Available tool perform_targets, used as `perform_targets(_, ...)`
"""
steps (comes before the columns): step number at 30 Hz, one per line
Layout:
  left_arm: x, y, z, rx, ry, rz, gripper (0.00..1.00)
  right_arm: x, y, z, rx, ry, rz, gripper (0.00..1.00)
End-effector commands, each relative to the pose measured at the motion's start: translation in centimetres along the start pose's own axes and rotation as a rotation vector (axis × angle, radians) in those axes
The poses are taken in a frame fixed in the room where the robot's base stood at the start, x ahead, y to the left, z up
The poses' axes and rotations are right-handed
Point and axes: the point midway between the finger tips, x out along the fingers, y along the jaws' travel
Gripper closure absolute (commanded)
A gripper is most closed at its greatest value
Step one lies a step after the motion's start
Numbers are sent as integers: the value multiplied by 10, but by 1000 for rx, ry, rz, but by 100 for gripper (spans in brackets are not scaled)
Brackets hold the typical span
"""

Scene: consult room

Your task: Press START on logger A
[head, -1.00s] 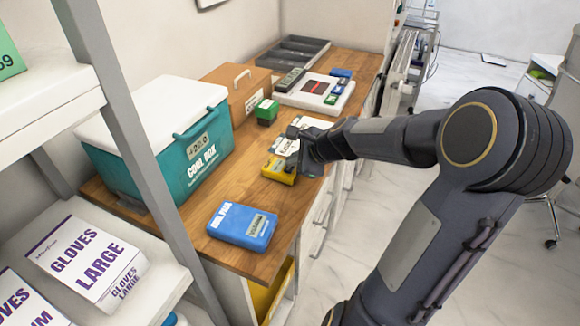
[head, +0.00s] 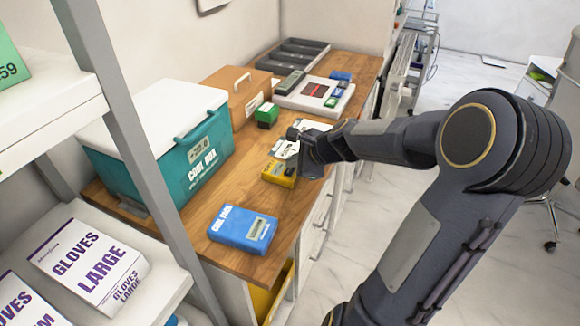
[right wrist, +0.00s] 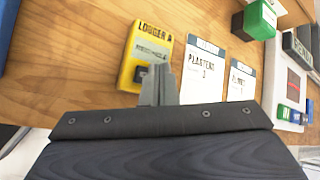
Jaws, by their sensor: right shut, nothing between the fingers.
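Logger A is a yellow box with a pale label and a dark display or button area. It lies on the wooden counter in the head view (head: 278,174) and at upper centre in the right wrist view (right wrist: 149,44). My right gripper (right wrist: 158,70) is shut and empty. Its fingertips are at the logger's lower right end, beside the dark square button (right wrist: 139,74), partly covering that end. I cannot tell whether they touch it. In the head view my right gripper (head: 303,158) is just right of the logger. My left gripper is not in view.
Two plasters packs (right wrist: 203,68) lie right of the logger. A blue cool pack (head: 243,228), a teal cool box (head: 190,160), a green box (head: 267,114) and a white tray (head: 300,99) stand on the counter. Bare wood lies between logger and cool pack.

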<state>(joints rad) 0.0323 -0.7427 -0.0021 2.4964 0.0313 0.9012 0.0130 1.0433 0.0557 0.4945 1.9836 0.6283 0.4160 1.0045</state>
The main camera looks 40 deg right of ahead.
Motion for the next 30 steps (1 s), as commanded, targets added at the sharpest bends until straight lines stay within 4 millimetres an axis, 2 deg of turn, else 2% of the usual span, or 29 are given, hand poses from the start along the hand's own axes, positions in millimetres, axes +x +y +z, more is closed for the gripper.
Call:
perform_targets(3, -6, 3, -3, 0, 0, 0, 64, -5, -4, 4, 0, 0, -1, 100)
perform_targets(14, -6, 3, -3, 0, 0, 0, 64, -6, -5, 4, -1, 0, -1, 100)
perform_targets(30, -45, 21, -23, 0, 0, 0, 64, -40, -29, 29, -1, 0, -2, 100)
